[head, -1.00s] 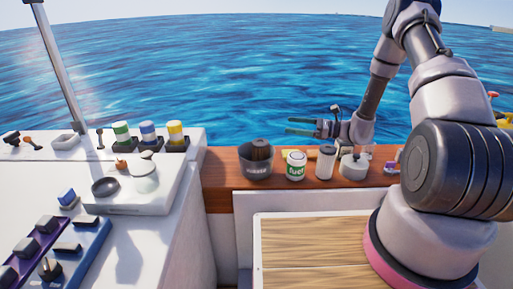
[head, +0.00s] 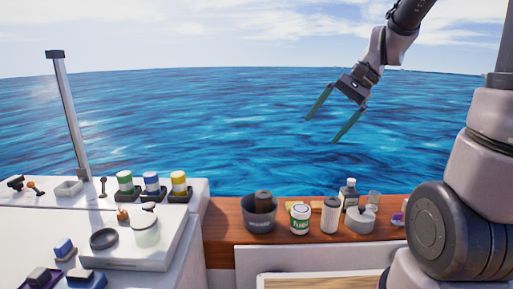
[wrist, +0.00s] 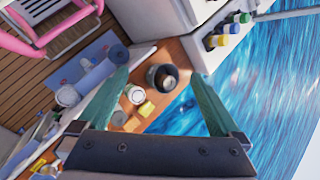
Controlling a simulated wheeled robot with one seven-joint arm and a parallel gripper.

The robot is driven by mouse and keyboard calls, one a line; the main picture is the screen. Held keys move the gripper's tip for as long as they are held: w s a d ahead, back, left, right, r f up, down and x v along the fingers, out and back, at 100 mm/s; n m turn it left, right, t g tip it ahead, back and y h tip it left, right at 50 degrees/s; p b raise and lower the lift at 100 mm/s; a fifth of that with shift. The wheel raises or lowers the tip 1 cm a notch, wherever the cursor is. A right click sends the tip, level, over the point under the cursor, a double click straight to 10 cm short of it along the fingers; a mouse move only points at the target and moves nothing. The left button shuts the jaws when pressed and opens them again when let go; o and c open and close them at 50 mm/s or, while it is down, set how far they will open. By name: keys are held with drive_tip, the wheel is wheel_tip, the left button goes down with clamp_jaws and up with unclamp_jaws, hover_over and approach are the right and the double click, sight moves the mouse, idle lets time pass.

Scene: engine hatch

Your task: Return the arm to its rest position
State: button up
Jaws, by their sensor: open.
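My gripper (head: 322,122) is open and empty in the head view. It hangs in the air above the water, higher than the wooden ledge (head: 222,225), with its two green fingers pointing down and to the left. In the wrist view its fingers (wrist: 160,105) are spread wide with nothing held between them. My arm comes down to it from the top right of the head view.
Green, blue and yellow containers (head: 151,184) stand on the white counter at left, near a metal post (head: 70,115). The air around my gripper is clear.

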drive_tip(key=s+d+r+n+t+h, duration=0.3)
drive_tip(key=s+d+r+t+h, duration=0.1)
drive_tip(key=s+d+r+t, duration=0.2)
drive_tip(key=s+d+r, duration=0.1)
drive_tip(key=s+r, duration=0.1)
drive_tip(key=s, duration=0.1)
drive_tip(key=shift+s+r+t+h, duration=0.2)
drive_tip(key=shift+s+t+h, duration=0.1)
drive_tip(key=shift+s+h, duration=0.1)
